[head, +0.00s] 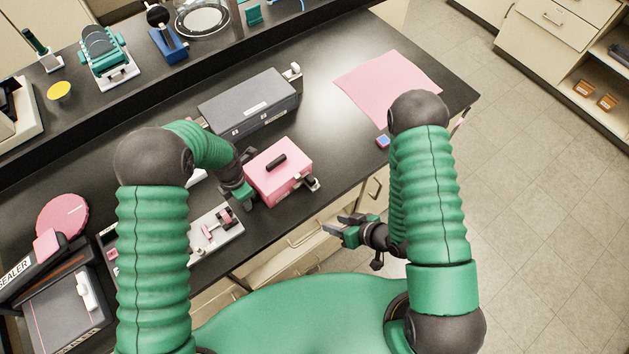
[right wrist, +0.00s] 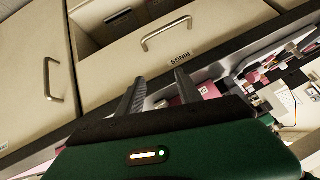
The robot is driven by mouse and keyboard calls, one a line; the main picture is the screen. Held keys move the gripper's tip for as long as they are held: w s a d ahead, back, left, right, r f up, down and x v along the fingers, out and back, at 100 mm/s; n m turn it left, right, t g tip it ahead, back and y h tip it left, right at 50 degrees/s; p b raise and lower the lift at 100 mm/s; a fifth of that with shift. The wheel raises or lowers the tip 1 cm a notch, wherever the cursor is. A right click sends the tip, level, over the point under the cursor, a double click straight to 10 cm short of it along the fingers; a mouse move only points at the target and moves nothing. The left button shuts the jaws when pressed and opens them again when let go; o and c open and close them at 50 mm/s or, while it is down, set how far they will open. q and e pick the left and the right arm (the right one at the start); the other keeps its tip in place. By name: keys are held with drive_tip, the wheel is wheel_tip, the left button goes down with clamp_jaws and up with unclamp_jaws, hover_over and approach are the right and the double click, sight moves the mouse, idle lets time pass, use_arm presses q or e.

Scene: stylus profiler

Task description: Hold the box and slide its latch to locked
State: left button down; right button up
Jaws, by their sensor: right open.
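A pink box (head: 278,175) with a black handle (head: 276,163) on its lid sits near the front edge of the dark bench in the head view. A small metal and dark fitting (head: 312,184), perhaps the latch, sticks out at its right end; its setting is too small to tell. My left gripper (head: 243,192) is at the box's left side, seemingly touching; its fingertips are not clear. My right gripper (head: 343,228) is open and empty, in front of the bench edge, right of and nearer than the box. Its spread fingers show in the right wrist view (right wrist: 160,88).
A grey case (head: 247,103) stands behind the box. A pink mat (head: 386,86) and a small blue-topped block (head: 382,141) lie to the right. A white fixture with pink parts (head: 216,231) is at the left front. Drawers (right wrist: 185,35) line the bench front.

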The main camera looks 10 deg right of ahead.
sight(314, 182)
wheel_tip(314, 182, up, 9)
drive_tip(key=w+d+n+t+y, duration=0.1)
drive_tip(key=w+n+t, duration=0.2)
drive_tip(key=t, duration=0.2)
drive_tip(key=shift+m, duration=0.3)
drive_tip(key=x, duration=1.1)
drive_tip(key=shift+w+f, duration=0.1)
clamp_jaws()
